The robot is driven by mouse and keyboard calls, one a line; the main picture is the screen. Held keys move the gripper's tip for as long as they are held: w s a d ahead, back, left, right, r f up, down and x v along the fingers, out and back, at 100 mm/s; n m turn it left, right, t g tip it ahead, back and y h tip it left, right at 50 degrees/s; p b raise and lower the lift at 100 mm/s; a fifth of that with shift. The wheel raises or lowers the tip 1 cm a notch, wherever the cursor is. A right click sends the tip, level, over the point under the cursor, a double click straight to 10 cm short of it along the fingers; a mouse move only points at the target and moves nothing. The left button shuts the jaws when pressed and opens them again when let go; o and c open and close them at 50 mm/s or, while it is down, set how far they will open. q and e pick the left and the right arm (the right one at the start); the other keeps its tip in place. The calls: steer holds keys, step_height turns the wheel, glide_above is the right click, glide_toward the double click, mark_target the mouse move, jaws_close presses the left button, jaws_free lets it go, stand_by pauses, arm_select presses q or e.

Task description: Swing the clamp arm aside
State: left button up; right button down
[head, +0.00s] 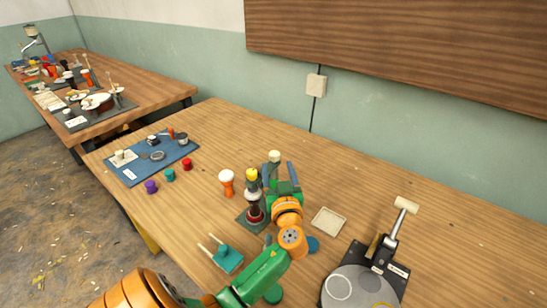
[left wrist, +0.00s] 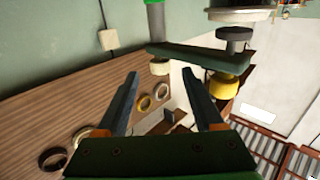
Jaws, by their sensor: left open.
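In the left wrist view the dark green clamp arm (left wrist: 195,56) runs across, with the cream knob (left wrist: 160,68) at one end and the yellow knob (left wrist: 224,86) at the other. My left gripper (head: 277,166) is open. In the left wrist view its fingers (left wrist: 160,75) point toward the cream-knob end, with nothing gripped. My right gripper is out of view.
An orange goblet drum with a white top (head: 227,182) stands left of the stand. A teal block with sticks (head: 227,258) and a shallow cream tray (head: 328,221) lie near my arm. A dark device with a cream-handled lever (head: 394,240) is at right. A blue mat (head: 130,176) lies at left.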

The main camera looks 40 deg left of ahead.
mark_target(275, 160)
arm_select(q)
steer(key=p+x, duration=0.1)
steer(key=x, duration=0.5)
steer(key=shift+a, duration=0.1)
jaws_close()
stand_by(1.1)
